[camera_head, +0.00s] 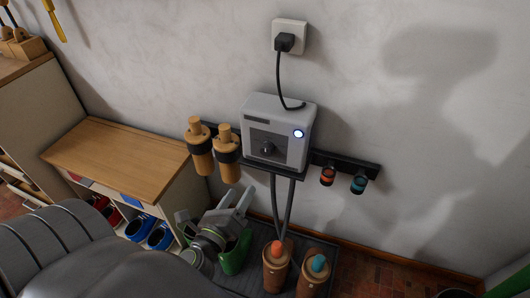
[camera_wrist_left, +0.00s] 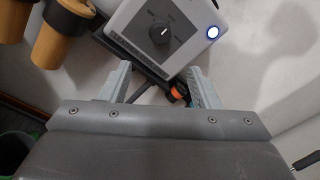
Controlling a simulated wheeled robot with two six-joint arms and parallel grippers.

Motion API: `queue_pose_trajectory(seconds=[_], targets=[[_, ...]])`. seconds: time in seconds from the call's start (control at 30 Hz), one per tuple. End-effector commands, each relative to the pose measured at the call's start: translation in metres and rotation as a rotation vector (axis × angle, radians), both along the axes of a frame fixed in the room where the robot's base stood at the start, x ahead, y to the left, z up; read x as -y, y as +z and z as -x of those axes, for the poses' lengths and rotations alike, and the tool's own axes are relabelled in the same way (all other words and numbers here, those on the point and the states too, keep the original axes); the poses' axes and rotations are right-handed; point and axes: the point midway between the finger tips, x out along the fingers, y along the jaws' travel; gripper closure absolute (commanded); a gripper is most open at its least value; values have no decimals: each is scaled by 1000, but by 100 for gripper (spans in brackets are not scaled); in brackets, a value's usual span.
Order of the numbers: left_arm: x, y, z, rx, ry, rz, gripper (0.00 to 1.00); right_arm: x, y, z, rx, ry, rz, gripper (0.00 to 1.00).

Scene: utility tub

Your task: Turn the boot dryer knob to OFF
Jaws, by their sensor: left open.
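The boot dryer (camera_head: 279,118) is a light grey box on the wall with a dark front panel. Its round dark knob (camera_head: 267,148) sits on that panel. In the left wrist view the knob (camera_wrist_left: 160,37) shows a small white mark, with labels too small to read around it. A round light (camera_head: 298,134) on the dryer glows bluish white. My left gripper (camera_head: 216,207) is open and empty, below and left of the dryer. In the left wrist view its fingers (camera_wrist_left: 159,76) are spread apart below the knob, not touching it. My right gripper is out of view.
Wooden boot forms (camera_head: 227,150) hang left of the dryer. Red and teal pegs (camera_head: 327,175) are on the rail at right. Two brown boots (camera_head: 275,268) and a green boot (camera_head: 237,255) stand below. A wooden cabinet (camera_head: 115,155) is at left.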

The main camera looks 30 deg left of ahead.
Motion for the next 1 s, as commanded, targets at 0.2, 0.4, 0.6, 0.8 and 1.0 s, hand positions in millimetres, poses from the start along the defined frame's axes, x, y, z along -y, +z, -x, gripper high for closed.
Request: queue_pose_trajectory(seconds=[0.2,0.4,0.6,0.8,1.0], targets=[[-5,3,-28,2,-1,0,44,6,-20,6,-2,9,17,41],[-11,3,-60,2,-1,1,44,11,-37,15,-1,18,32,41],[-17,3,-97,2,0,1,44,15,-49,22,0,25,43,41],[-23,1,-128,2,0,2,44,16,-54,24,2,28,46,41],[-26,0,-146,0,1,1,44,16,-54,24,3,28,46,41]])
